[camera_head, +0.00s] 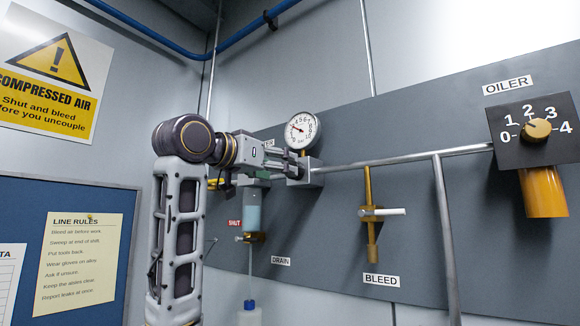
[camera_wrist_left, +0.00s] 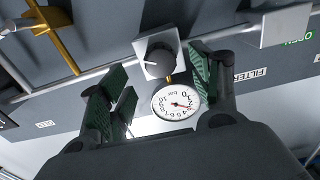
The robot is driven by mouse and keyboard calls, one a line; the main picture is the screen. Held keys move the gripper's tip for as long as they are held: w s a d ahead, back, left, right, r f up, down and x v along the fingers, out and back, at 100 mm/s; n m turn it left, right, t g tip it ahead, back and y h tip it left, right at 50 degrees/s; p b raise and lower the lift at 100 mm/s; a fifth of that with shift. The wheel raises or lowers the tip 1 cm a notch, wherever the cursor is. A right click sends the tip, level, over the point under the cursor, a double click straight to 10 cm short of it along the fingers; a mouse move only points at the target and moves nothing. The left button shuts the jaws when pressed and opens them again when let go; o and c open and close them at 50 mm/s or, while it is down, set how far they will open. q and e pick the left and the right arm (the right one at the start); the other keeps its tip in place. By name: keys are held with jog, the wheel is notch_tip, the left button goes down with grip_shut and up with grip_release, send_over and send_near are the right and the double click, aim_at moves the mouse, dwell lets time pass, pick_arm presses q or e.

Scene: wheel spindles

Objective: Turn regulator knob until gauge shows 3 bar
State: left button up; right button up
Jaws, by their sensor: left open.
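The regulator is a pale block (camera_head: 313,173) on the pipe in the head view. Its dark round knob (camera_wrist_left: 161,60), with a white mark, shows in the left wrist view; the gripper hides it in the head view. The round white gauge (camera_head: 301,130) sits above the block and also shows upside down in the left wrist view (camera_wrist_left: 174,103). Its needle points up-left in the head view; the exact value is too small to read. My left gripper (camera_wrist_left: 160,68) is open, with green-padded fingers to either side of the knob; contact is not clear. My right gripper is not in view.
A pipe (camera_head: 400,160) runs right to the oiler dial (camera_head: 537,130). A brass bleed valve (camera_head: 368,210) hangs below it. A filter bowl (camera_head: 252,212) and its drain are under my left gripper. The grey panel (camera_head: 335,240) is bare between filter and bleed valve.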

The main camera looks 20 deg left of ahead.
pick_arm(q)
jog(key=shift+p+x, duration=0.85)
jog(key=shift+x, duration=1.9)
jog(key=c, duration=1)
